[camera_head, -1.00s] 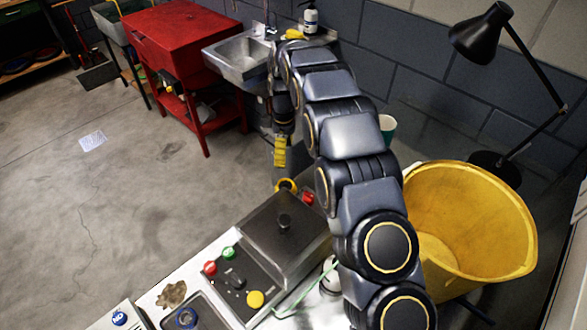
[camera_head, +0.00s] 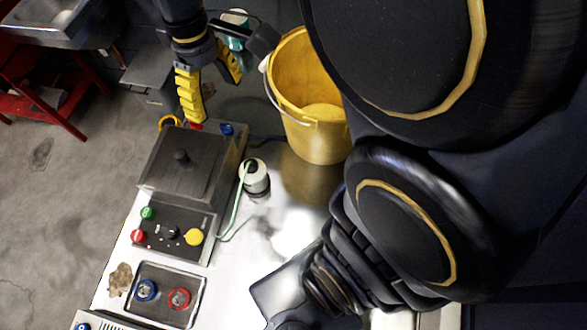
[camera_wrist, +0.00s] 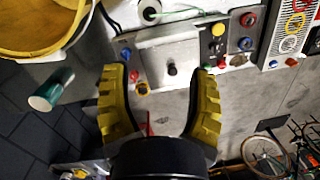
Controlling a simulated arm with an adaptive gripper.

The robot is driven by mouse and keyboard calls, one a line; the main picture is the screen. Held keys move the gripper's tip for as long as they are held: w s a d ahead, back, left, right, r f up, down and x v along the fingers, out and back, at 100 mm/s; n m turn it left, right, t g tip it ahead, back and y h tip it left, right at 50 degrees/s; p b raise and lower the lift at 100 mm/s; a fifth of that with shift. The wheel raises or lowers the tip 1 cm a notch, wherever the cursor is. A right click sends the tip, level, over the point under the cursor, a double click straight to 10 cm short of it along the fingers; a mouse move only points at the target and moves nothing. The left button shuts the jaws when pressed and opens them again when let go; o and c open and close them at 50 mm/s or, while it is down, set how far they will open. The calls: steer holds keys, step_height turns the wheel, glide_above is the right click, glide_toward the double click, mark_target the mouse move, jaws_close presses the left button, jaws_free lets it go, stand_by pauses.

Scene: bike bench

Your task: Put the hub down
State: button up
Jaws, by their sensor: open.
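My gripper (camera_head: 211,88) is open, its yellow ribbed fingers spread above the far end of the bench, beyond the grey lidded box (camera_head: 168,170). In the wrist view the gripper (camera_wrist: 160,72) has nothing between its fingers, and the box lid (camera_wrist: 172,50) lies ahead of them. Two round parts that look like hubs, one blue-ringed (camera_head: 145,290) and one red-ringed (camera_head: 179,298), sit in a shallow tray (camera_head: 199,284). They also show in the wrist view, blue (camera_wrist: 246,44) and red (camera_wrist: 248,19). I cannot tell which hub the task means.
A yellow bucket (camera_head: 318,138) stands right of my gripper. A white bottle (camera_head: 256,180) stands beside the box. A control panel (camera_head: 160,247) with coloured buttons lies between box and tray. A yellow ring (camera_head: 170,123) and a blue knob (camera_head: 228,129) are by the box's far end.

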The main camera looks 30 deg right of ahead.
steer(key=s+d+m, duration=0.2)
steer(key=s+m, duration=0.3)
steer(key=s, duration=1.1)
steer(key=shift+d+f+m, duration=0.15)
steer(key=shift+d+m, duration=0.15)
steer(key=shift+m, duration=0.1)
